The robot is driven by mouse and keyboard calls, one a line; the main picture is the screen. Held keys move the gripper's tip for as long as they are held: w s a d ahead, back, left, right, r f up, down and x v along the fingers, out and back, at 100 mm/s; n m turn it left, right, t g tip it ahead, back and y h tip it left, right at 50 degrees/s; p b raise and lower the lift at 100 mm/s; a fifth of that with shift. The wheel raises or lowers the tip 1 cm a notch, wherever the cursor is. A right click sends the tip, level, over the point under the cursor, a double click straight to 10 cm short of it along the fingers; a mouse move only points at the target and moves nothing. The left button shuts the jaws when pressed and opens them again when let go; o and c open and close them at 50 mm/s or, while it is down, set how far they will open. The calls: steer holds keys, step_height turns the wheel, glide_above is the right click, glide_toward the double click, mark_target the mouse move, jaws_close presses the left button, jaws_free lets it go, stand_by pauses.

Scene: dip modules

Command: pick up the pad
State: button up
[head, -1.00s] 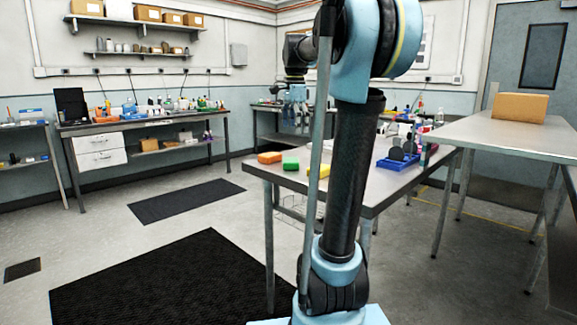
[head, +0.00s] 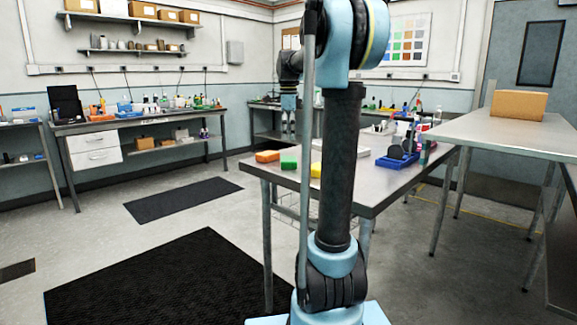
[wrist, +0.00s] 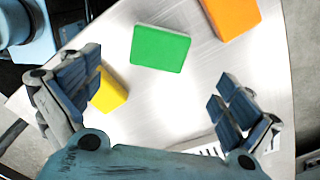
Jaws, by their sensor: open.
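Three flat coloured pads lie apart on the steel table (head: 375,190). The green pad (wrist: 160,48) is at upper middle in the wrist view and also shows in the head view (head: 289,163). The orange pad (wrist: 231,14) is at the upper right, cut by the frame edge; in the head view (head: 267,156) it is leftmost. The yellow pad (wrist: 111,92) is partly hidden by my left finger; it also shows in the head view (head: 315,170). My gripper (wrist: 157,80) is open and empty above the table, with the green pad ahead of the gap between its fingers.
A blue tray (head: 396,161) with dark items stands farther right on the same table, with bottles behind it. A higher table at right holds a cardboard box (head: 517,106). Dark mats (head: 150,285) lie on the floor. Bare steel lies between my fingers.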

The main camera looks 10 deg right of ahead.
mark_target(289, 158)
steer(key=shift+d+f, duration=0.15)
steer(key=shift+f, duration=4.1)
steer(key=c, duration=1)
steer(key=shift+c, duration=0.2)
